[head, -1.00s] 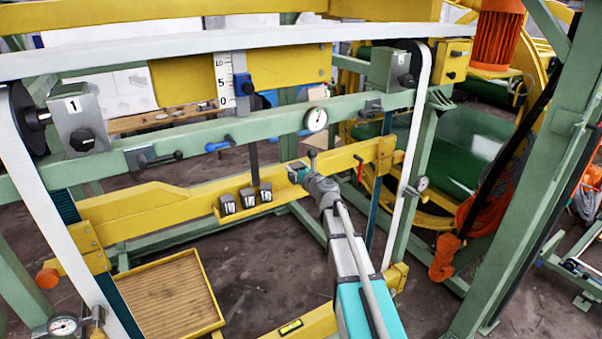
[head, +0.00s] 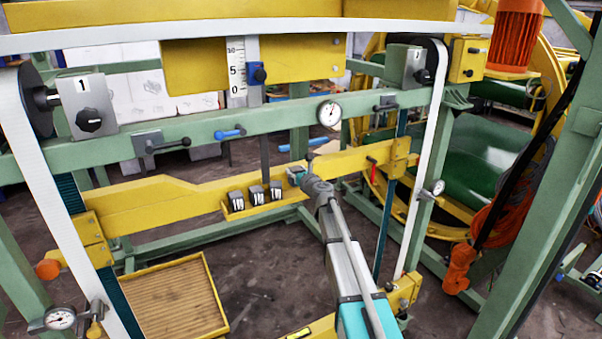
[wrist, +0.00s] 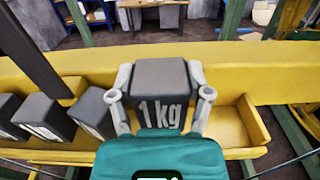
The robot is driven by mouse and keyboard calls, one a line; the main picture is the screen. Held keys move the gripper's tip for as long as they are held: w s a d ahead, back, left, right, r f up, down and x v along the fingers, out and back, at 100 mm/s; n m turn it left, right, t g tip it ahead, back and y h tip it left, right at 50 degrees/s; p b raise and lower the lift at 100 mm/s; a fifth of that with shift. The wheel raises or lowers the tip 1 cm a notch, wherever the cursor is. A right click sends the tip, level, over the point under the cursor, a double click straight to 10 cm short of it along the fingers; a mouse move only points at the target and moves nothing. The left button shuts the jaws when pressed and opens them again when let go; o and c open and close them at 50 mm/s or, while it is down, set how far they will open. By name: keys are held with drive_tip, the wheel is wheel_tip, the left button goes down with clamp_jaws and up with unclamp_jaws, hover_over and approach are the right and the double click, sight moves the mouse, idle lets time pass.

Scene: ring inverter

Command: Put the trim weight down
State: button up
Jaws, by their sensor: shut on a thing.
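My gripper (wrist: 160,100) is shut on a dark grey trim weight (wrist: 160,80) marked 1 kg, with one finger on each side. The weight is upright, at the right part of a yellow tray (wrist: 257,120) on the yellow beam. Its underside is hidden, so I cannot tell whether it touches the tray floor. In the head view my gripper (head: 297,176) is at the right end of the tray (head: 233,214); the held weight is small and partly hidden there.
Three similar dark weights (head: 257,195) stand in the tray to the left; the nearest (wrist: 92,112) is close to my left finger. The yellow beam (head: 150,205) runs behind. A dark upright bar (wrist: 35,50) stands at the left. Tray room shows at the right (wrist: 225,125).

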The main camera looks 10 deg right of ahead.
sight(294, 179)
drive_tip(key=shift+w+a+f, duration=0.1)
drive_tip(key=shift+w+f, duration=0.1)
drive_tip(key=shift+f, duration=0.05)
idle(0.3)
drive_tip(key=shift+w+a+f+b, duration=0.1)
drive_tip(key=shift+w+f+b, duration=0.2)
drive_tip(key=shift+f+b, duration=1.65)
drive_tip(key=shift+b, duration=0.1)
drive_tip(key=o, duration=1.3)
drive_tip(key=shift+o, duration=0.2)
drive_tip(key=shift+r, duration=0.15)
drive_tip(key=v, duration=1.2)
drive_tip(key=shift+s, duration=0.15)
